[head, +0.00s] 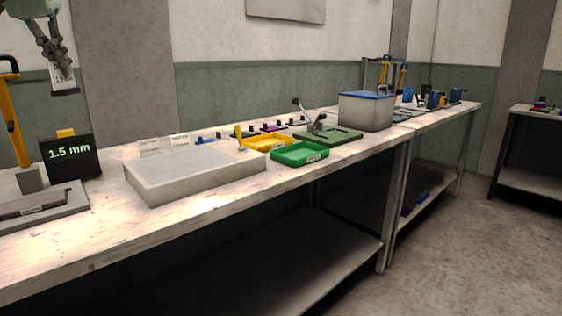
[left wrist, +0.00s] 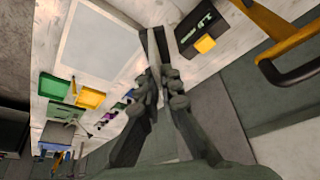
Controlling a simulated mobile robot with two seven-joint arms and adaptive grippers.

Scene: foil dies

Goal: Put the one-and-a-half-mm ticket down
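My left gripper (head: 62,72) is high at the upper left of the head view, above the bench. It is shut on a small white ticket (head: 63,82) with a dark lower edge; the print is too small to read. In the left wrist view the fingers (left wrist: 156,72) close together on the thin ticket, seen nearly edge-on (left wrist: 153,46). My right gripper is in neither view.
A wide pale slab (head: 195,172) lies on the bench, with white cards (head: 179,141) standing behind it. A yellow-handled press (head: 14,120) stands at left. Yellow (head: 262,144) and green (head: 299,154) trays, a lever tool (head: 318,124) and a blue-lidded box (head: 366,112) lie farther right.

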